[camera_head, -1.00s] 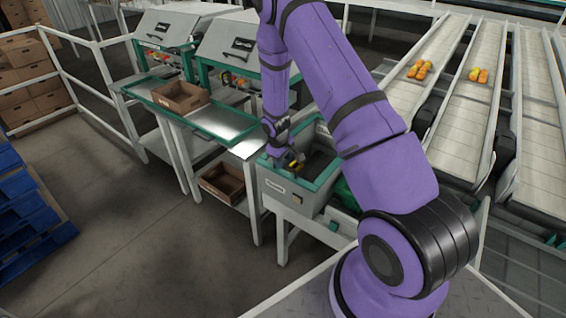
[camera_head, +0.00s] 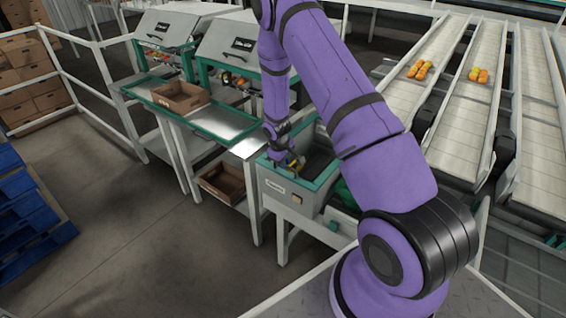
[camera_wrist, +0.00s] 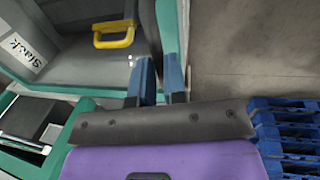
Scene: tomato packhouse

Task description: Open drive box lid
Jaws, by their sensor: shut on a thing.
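A grey box with a teal rim (camera_head: 262,160) stands right of the sorting bench in the head view; I take it for the drive box. Its front has a pale label. In the wrist view, its teal edge (camera_wrist: 168,25) runs down to my gripper (camera_wrist: 162,80). The two blue fingers stand on either side of this edge and are shut on it. A yellow handle (camera_wrist: 115,36) lies on the grey surface to the left, apart from the fingers. I cannot tell lid from rim here. My wrist partly hides the contact in the head view.
A bench with a teal-edged tray (camera_head: 222,137) and a brown carton (camera_head: 181,97) stands to the left. Sloped conveyor lanes (camera_head: 459,110) with fruit lie at the right. Blue pallets (camera_head: 30,220) stand at the far left. The grey floor between is clear.

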